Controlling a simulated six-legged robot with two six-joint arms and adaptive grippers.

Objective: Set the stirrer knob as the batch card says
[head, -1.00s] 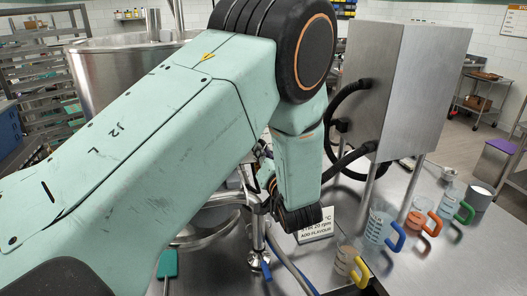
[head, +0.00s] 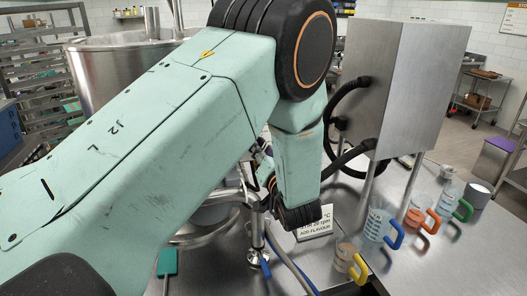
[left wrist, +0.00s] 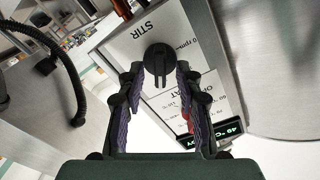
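The stirrer knob (left wrist: 158,62) is a round black knob with a raised grip bar, on a white control panel (left wrist: 128,48) marked STIR. In the left wrist view my left gripper (left wrist: 158,74) is open, with one finger on each side of the knob. I see gaps beside the knob, but cannot tell how deep the fingers reach. In the head view my left arm hides the knob and most of that gripper. The batch card (head: 316,224) stands partly covered by my wrist; "20 rpm" and "ADD FLAVOUR" are readable. My right gripper is not in view.
A lit temperature display (left wrist: 231,128) and a red part (left wrist: 187,116) are near the left gripper's right finger. Jugs with yellow (head: 358,270), blue (head: 395,236), orange (head: 432,222) and green handles stand on the steel table at right. A steel cabinet (head: 430,85) stands behind.

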